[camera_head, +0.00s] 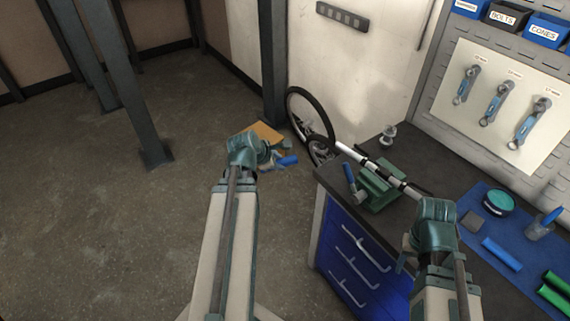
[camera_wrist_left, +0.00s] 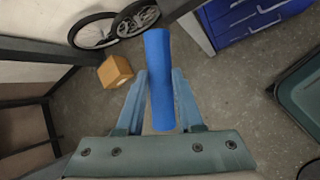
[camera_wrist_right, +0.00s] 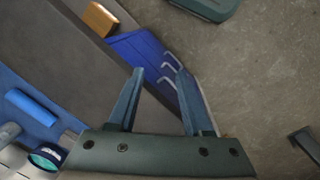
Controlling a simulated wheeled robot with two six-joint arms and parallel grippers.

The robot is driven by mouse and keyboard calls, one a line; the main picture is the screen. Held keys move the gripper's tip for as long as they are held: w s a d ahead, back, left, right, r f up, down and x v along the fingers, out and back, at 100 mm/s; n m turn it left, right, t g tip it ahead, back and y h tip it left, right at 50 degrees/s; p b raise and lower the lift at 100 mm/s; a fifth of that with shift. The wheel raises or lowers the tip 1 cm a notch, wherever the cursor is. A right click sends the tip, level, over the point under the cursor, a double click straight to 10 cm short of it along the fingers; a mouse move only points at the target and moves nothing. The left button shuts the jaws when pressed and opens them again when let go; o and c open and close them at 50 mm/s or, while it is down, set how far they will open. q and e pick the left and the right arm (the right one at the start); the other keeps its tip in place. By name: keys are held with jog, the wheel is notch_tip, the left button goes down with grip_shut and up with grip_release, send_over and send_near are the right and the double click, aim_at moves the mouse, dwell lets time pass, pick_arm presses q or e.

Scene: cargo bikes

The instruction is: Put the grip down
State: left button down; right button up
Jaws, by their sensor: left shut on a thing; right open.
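A blue cylindrical grip (camera_wrist_left: 159,85) is between the fingers of my left gripper (camera_wrist_left: 160,80), which is shut on it. In the head view the held grip (camera_head: 288,161) is out over the floor, left of the workbench (camera_head: 325,175). A second blue grip (camera_head: 502,253) lies on the blue mat (camera_head: 480,222) on the bench; it also shows in the right wrist view (camera_wrist_right: 32,107). Green grips (camera_head: 553,290) lie at the mat's right edge. My right gripper (camera_wrist_right: 160,72) is open and empty, near the bench's front edge above the drawers.
A green vise (camera_head: 378,188) on the bench clamps a white and black tube (camera_head: 360,158). A teal tin (camera_head: 498,202) and a cup (camera_head: 540,227) stand on the mat. Blue drawers (camera_head: 352,255) are below.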

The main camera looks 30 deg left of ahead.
pick_arm(q)
notch_tip(320, 180, down, 4)
jog(key=b, duration=0.3)
jog(key=shift+f, duration=0.25)
pick_arm(e)
jog(key=f, duration=0.1)
jog(key=s+f, duration=0.1)
jog(key=f, duration=0.1)
jog(key=a+f, duration=0.1)
jog(key=shift+s+f, duration=0.2)
jog(key=shift+f, duration=0.2)
